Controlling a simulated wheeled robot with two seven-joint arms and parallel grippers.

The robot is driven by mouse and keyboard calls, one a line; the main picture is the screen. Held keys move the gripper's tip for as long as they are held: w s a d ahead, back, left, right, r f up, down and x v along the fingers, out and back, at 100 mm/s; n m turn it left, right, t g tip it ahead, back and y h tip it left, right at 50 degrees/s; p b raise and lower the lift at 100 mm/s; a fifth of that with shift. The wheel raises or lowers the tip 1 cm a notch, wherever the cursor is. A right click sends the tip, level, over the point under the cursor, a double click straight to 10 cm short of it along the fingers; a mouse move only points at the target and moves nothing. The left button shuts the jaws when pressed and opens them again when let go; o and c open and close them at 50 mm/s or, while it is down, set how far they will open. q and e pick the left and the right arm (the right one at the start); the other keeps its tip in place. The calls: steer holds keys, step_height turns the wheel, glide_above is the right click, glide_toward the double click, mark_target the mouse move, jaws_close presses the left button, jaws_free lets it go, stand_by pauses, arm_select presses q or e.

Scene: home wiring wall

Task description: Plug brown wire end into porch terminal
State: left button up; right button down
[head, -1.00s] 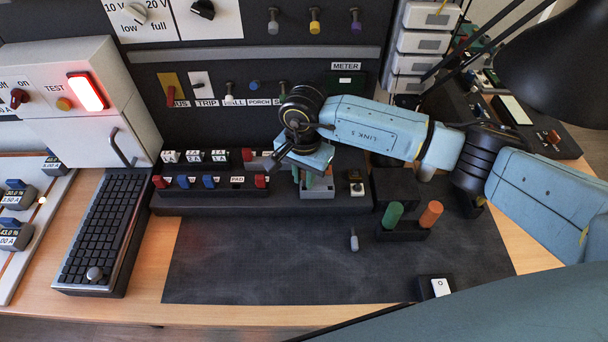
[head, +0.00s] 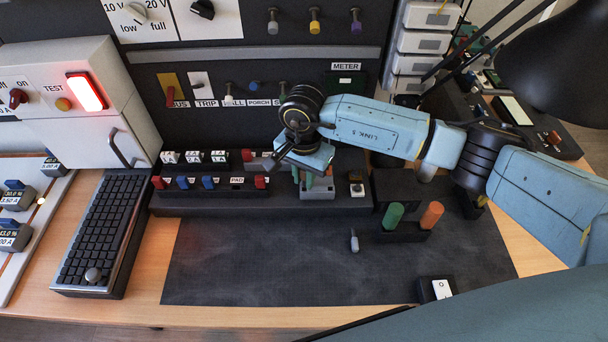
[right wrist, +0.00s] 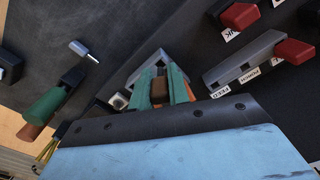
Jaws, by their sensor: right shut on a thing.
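My right gripper (head: 317,176) is at the right end of the terminal row, just above a grey block (head: 318,192). In the right wrist view its green-sided jaws (right wrist: 160,88) are shut on a small brown piece, which I take to be the brown wire end (right wrist: 159,89). The grey block is just beyond the jaws; I cannot tell whether the piece touches it. The porch terminal (right wrist: 238,63), grey with a red lever and a PORCH label, is to the right of the jaws, apart from them. My left gripper is not in view.
A green handle (head: 393,214) and an orange handle (head: 431,214) stand in a dark holder right of the gripper. A small grey peg (head: 354,241) is on the dark mat (head: 260,260), which is mostly clear. A keyboard (head: 103,228) lies at the left.

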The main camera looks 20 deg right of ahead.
arm_select(q)
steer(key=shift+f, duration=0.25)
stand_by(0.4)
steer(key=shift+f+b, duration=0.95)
steer(key=shift+b, duration=0.25)
arm_select(e)
steer(key=shift+f, duration=0.95)
steer(key=c, duration=1.3)
jaws_free()
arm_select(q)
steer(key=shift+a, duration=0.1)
arm_select(e)
steer(key=shift+o, duration=0.2)
step_height(320, 180, up, 3)
steer(key=shift+w+f, duration=0.1)
step_height(320, 180, up, 4)
steer(key=shift+f, duration=0.1)
steer(key=shift+r, duration=0.45)
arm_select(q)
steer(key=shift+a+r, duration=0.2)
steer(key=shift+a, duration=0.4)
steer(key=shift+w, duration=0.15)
